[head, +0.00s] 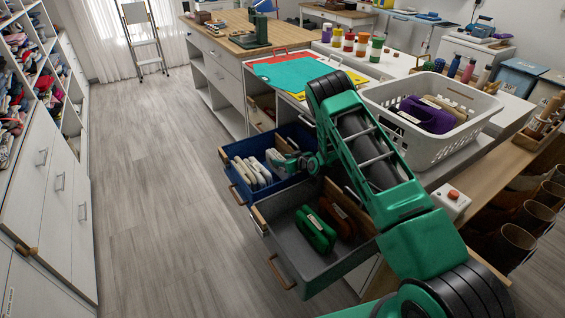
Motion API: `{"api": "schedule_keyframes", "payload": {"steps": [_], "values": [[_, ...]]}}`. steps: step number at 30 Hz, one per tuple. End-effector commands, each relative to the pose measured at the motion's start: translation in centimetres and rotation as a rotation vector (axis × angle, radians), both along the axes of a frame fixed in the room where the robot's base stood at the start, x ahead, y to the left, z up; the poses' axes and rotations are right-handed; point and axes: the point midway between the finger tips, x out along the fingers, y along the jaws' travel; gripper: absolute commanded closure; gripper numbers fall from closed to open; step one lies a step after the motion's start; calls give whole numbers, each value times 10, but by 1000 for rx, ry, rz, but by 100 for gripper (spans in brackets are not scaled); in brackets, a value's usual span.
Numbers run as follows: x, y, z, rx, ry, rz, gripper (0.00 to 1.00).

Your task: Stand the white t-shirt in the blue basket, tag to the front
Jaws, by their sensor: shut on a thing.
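The blue basket (250,146) is left of centre in the head view, a low open bin with wooden handles. Several folded white and cream pieces (252,170) stand side by side in its left and middle part. My gripper (283,162) is inside the right part of the basket, just right of this row, and low between the walls. It is shut on the white t-shirt, which is mostly hidden by the fingers. I cannot make out its tag, or whether it touches the basket floor.
A grey basket (290,262) with a green roll (315,230) and a brown roll (338,216) is just in front. A white laundry basket (430,140) with purple and beige clothes stands on the counter at right. The floor at left is clear.

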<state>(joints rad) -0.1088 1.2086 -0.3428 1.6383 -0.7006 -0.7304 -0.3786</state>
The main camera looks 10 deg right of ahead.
Motion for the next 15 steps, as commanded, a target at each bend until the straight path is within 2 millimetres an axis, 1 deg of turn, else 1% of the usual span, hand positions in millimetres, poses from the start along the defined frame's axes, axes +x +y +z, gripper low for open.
{"api": "schedule_keyframes", "payload": {"steps": [15], "values": [[0, 0, -12, 0, 1, 0, 100]]}}
